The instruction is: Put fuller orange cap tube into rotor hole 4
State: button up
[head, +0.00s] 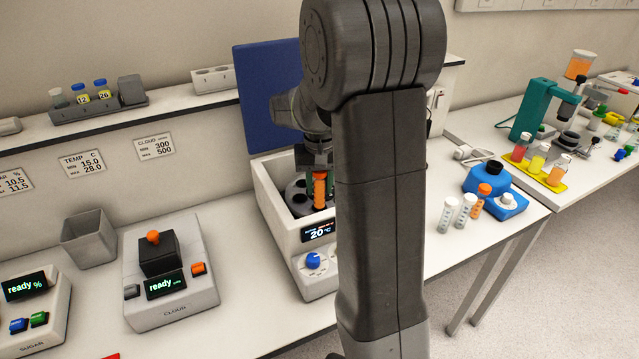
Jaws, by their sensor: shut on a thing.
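My gripper (320,178) is shut on an orange tube (319,192). It holds the tube upright over the open centrifuge (262,190), low at the rotor. My arm hides the right side of the centrifuge. The dark rotor (299,205) shows only in part, with a few round holes on its left side. I cannot read any hole numbers or tell whether the tube's lower end is inside a hole. Another orange tube with an orange cap (478,206) stands right of my arm.
The centrifuge's blue lid (266,92) stands open behind it. A blue device (487,178) and two white-topped tubes (447,215) stand at right. The cloud meter (168,270) and a grey bin (89,238) stand at left. A shelf (190,102) runs above.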

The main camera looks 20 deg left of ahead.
aim_at(320, 198)
jog(key=shift+f+b, duration=1.4)
jog(key=shift+f, duration=1)
dwell(0.5)
jog(key=shift+r, duration=0.15)
jog(key=shift+r+p, duration=2)
jog(key=shift+r, duration=0.4)
jog(key=shift+f+b, duration=1.5)
jog(key=shift+f, duration=0.95)
